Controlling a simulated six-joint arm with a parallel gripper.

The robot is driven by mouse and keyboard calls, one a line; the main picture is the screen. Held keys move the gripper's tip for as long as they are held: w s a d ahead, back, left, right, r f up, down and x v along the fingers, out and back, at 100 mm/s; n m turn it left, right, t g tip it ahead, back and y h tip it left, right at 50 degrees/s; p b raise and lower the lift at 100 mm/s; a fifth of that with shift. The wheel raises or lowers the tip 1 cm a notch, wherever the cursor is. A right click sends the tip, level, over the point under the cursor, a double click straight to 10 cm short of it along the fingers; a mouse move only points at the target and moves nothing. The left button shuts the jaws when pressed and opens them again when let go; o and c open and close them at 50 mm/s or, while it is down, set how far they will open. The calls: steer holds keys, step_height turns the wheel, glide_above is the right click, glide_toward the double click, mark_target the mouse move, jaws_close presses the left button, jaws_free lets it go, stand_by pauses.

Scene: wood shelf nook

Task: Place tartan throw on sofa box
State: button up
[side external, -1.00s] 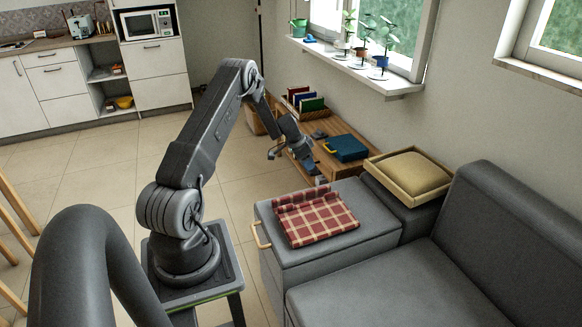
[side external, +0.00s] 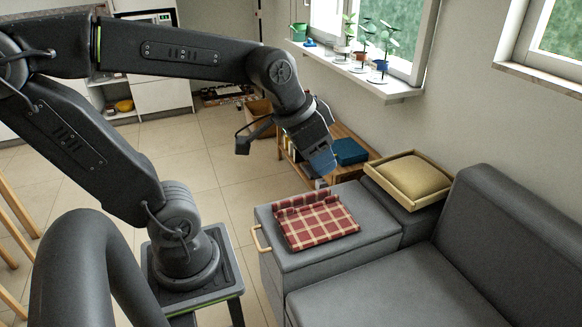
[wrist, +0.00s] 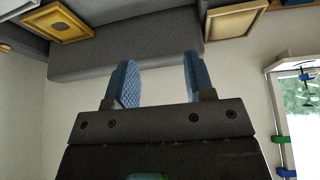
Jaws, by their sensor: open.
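The red and cream tartan throw (side external: 318,222) lies folded on top of the grey sofa box (side external: 368,236), which has a wooden handle on its left side. The throw lies flat, with a rolled or folded ridge along its far edge. My gripper (side external: 284,160) is open and empty in the air, above and behind the throw, apart from it. In the wrist view my blue-padded fingers (wrist: 155,80) stand apart with nothing between them. The throw does not clearly show in the wrist view.
A wooden tray (side external: 392,187) with a yellow cushion (side external: 412,174) stands right of the box, beside the grey sofa (side external: 490,230). A low wooden shelf with a blue case (side external: 349,151) is behind my gripper. Potted plants (side external: 362,52) line the windowsill.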

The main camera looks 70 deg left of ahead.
steer(key=s, duration=0.1)
steer(key=s+d, duration=0.1)
steer(key=s, duration=0.3)
steer(key=shift+s+d+f, duration=0.25)
steer(key=shift+f, duration=0.15)
stand_by(0.8)
